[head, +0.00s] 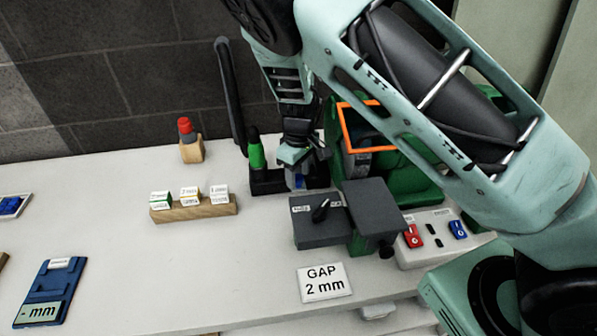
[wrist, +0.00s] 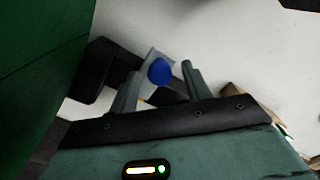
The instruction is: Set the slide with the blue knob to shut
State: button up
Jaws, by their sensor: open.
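The blue knob (wrist: 159,71) shows in the wrist view on a pale grey piece, which I take for the slide (wrist: 152,56). My gripper (wrist: 160,69) is open, with one finger on each side of the knob. Gaps show between the knob and both fingers. In the head view my gripper (head: 297,168) reaches down beside the green machine (head: 412,188), and a bit of blue (head: 299,182) shows below it. The arm and fingers hide most of the slide there, and I cannot tell its setting.
A dark grey box (head: 318,234) with a black lever stands in front. A switch box (head: 440,243) is at right. An orange frame (head: 347,126), a green-bodied tool (head: 256,155) and a wooden block with labels (head: 193,212) are nearby. A "GAP 2 mm" sign (head: 324,283) lies in front.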

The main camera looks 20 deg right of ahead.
grip_shut()
jog(key=shift+w+d+f+b, duration=0.1)
jog(key=shift+w+d+b, duration=0.05)
jog(key=shift+w, duration=0.5)
jog(key=shift+w+d+b, duration=0.15)
jog(key=shift+w, duration=0.95)
grip_release()
